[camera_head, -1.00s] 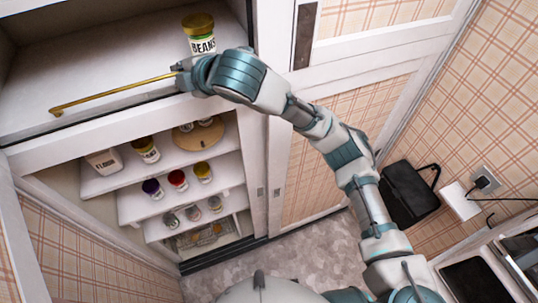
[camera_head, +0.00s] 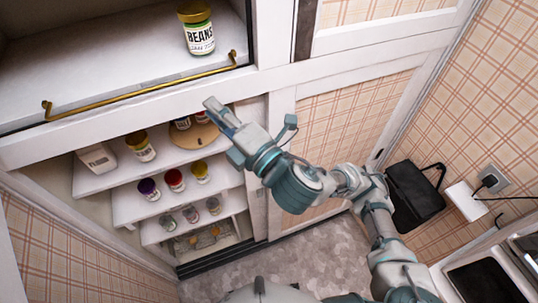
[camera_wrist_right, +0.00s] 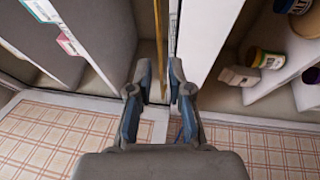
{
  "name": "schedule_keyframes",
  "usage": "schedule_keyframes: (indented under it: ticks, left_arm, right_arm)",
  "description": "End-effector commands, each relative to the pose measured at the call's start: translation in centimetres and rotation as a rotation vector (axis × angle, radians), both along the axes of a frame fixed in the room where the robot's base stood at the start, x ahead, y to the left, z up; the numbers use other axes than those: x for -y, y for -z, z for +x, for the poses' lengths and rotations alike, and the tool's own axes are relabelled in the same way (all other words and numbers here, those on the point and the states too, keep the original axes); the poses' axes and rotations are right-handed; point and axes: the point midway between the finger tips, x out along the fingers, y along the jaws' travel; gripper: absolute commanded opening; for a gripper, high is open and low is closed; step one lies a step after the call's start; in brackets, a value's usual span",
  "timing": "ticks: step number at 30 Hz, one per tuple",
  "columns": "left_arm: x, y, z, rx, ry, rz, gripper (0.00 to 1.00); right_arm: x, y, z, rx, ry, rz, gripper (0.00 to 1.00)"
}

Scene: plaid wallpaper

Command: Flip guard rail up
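A thin gold guard rail (camera_head: 140,90) with short bent ends runs along the front edge of the upper shelf (camera_head: 100,60). Whether it stands up or hangs down is hard to tell. My right gripper (camera_head: 222,118) is just below and in front of the rail's right half, apart from it. In the right wrist view, the gripper's two fingers (camera_wrist_right: 159,76) are spread with nothing held between them. The gold rail (camera_wrist_right: 158,35) shows there as a narrow upright line beyond the fingertips. My left gripper is not in view.
A beans jar (camera_head: 196,28) stands on the upper shelf behind the rail's right end. Lower shelves (camera_head: 120,205) hold several jars and a flour package (camera_head: 97,157). Closed plaid doors (camera_head: 345,120) are to the right. A black bag (camera_head: 414,196) hangs on the right wall.

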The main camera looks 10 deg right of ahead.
Motion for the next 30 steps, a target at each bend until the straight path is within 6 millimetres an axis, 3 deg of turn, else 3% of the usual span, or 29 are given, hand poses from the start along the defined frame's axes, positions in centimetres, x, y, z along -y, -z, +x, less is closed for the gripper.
schedule_keyframes:
  ticks: [6,16,23,30]
  left_arm:
    - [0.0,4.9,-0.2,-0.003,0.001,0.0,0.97]
    - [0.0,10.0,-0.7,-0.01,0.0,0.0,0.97]
    - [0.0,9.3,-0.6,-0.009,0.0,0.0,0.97]
    - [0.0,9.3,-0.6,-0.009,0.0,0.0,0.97]
  right_arm:
    - [2.3,1.3,-2.8,0.004,0.001,0.002,0.19]
    - [3.8,1.5,-4.7,0.002,0.0,0.001,0.19]
    - [4.9,4.1,-2.0,-0.146,0.016,0.092,0.19]
    - [6.2,8.3,0.6,-0.309,0.047,0.198,0.19]
